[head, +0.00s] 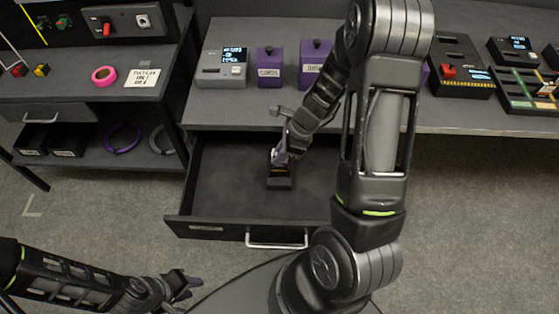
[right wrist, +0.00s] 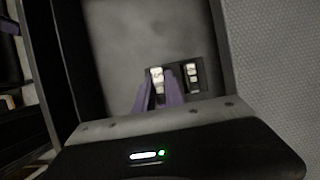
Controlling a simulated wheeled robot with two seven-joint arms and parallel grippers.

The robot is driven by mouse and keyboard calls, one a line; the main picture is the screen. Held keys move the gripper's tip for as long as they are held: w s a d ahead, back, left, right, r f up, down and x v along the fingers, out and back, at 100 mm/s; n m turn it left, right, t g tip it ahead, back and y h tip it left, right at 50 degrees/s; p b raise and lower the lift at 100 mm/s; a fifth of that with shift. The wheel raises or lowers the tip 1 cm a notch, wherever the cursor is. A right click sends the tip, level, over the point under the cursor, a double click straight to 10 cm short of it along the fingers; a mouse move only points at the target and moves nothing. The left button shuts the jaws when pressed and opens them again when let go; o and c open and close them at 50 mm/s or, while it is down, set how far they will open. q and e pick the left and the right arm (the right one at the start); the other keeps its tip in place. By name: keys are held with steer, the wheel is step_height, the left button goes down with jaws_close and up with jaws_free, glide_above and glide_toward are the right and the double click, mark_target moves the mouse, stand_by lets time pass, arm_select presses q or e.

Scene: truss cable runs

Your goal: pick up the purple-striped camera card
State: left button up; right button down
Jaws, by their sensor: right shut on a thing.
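My right gripper (head: 279,156) reaches down into the open drawer (head: 225,180). In the right wrist view its two purple fingers (right wrist: 160,92) are shut on a small card (right wrist: 157,75) with a pale, dark-marked top. The card's stripe colour cannot be made out, as the fingers cover its sides. A second pale-topped card (right wrist: 191,72) stands just right of the fingers, in a dark holder (right wrist: 204,78). That holder also shows in the head view (head: 280,183), below the gripper. My left gripper (head: 187,288) is empty, low at the left, away from the drawer, its fingers apart.
The bench above the drawer carries a grey device (head: 221,70), a purple box labelled CARDS (head: 269,70) and another purple box (head: 314,68). The drawer's walls surround the right gripper; its floor is otherwise bare. A left bench (head: 60,85) holds a pink tape roll (head: 104,75).

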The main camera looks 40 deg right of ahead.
steer(key=shift+r+p, duration=0.3)
steer(key=shift+r, duration=1.65)
